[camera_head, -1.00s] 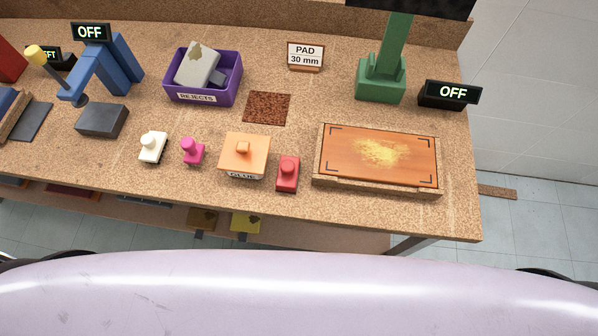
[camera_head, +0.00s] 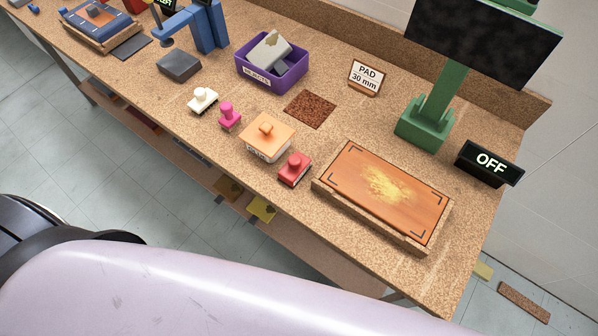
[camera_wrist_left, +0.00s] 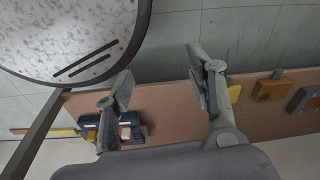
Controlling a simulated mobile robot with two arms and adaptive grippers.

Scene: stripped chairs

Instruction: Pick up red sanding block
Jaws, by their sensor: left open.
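The red sanding block (camera_head: 294,169) stands on the cork-coloured workbench (camera_head: 232,178) near its front edge, with a round red knob on top. It sits between the orange glue box (camera_head: 268,138) and the wooden tray with an orange panel (camera_head: 388,195). My left gripper (camera_wrist_left: 160,76) shows only in the left wrist view, where its two fingers are spread wide with nothing between them. The red block cannot be made out in that view. Neither gripper shows in the head view, and my right gripper is not seen.
A pink knobbed block (camera_head: 229,116) and a white one (camera_head: 203,101) stand left of the glue box. Behind are a purple rejects bin (camera_head: 270,70), a brown abrasive pad (camera_head: 310,109) and a green stand (camera_head: 424,128). A lower shelf holds yellow pieces (camera_head: 262,209).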

